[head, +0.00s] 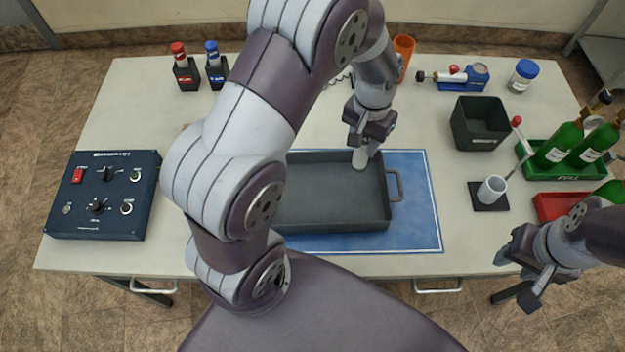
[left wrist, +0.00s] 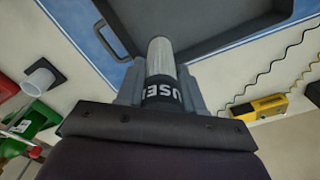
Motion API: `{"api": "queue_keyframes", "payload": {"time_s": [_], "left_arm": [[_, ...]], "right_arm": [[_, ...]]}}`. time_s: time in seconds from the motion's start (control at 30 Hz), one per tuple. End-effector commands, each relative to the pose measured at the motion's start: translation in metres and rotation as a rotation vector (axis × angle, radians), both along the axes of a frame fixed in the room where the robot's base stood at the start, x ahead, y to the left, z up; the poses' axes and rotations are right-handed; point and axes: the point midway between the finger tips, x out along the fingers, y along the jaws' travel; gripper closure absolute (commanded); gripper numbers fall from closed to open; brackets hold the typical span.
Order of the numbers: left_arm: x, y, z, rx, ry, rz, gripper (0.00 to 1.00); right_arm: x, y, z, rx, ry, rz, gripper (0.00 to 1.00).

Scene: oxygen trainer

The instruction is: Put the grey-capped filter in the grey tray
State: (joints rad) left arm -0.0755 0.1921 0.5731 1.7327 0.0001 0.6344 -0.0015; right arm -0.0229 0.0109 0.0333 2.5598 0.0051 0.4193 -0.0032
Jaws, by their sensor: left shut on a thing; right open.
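My left gripper (head: 368,128) is shut on a pale grey cylindrical filter (head: 361,158), held roughly upright at the back right corner of the dark grey tray (head: 335,222). In the left wrist view the filter (left wrist: 161,58) has a black band with white letters between the fingers; its cap is hidden or cannot be made out. The tray (left wrist: 205,42) lies beyond the filter's end there. I cannot tell whether the filter touches the tray. My right gripper (head: 535,268) is open and empty off the table's front right edge.
The tray lies on a blue mat (head: 418,225); my left arm covers its left part. A black bin (head: 479,125), a white cup on a black base (head: 491,190) and a green crate with bottles (head: 560,160) stand right. A blue control box (head: 103,195) stands left.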

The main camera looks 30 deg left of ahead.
Motion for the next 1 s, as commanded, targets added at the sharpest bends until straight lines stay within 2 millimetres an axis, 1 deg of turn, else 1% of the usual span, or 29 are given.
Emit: {"api": "queue_keyframes", "payload": {"time_s": [0.03,0.1,0.2,0.3,0.4,0.5,0.6,0.97,1.0], "left_arm": [[-0.014,0.010,-0.006,0.000,0.006,0.004,0.95],[-0.031,0.023,-0.018,0.000,0.007,0.005,0.95],[-0.051,0.038,-0.034,0.000,0.004,0.003,0.95],[-0.063,0.048,-0.045,0.000,0.003,0.002,0.95],[-0.068,0.051,-0.054,0.000,0.003,-0.001,0.95],[-0.070,0.051,-0.073,-0.001,0.006,-0.002,0.95],[-0.068,0.051,-0.088,0.000,0.002,-0.002,0.95],[-0.068,0.051,-0.094,0.000,0.000,-0.002,0.95],[-0.068,0.051,-0.095,0.000,0.000,-0.002,0.60]], "right_arm": [[0.000,0.000,0.007,0.000,0.000,0.000,0.57],[0.000,0.000,0.010,0.000,0.000,0.000,0.57],[0.000,0.000,0.014,0.000,0.000,0.000,0.57],[0.000,0.000,0.016,0.000,0.000,0.000,0.57],[0.000,0.000,0.017,0.000,0.000,0.000,0.57],[0.000,0.000,0.019,0.000,0.000,0.000,0.57],[0.000,0.000,0.020,0.000,0.000,0.000,0.57],[0.000,0.000,0.017,0.000,0.000,0.000,0.57],[0.000,0.000,0.017,0.000,0.000,0.000,0.57]]}}
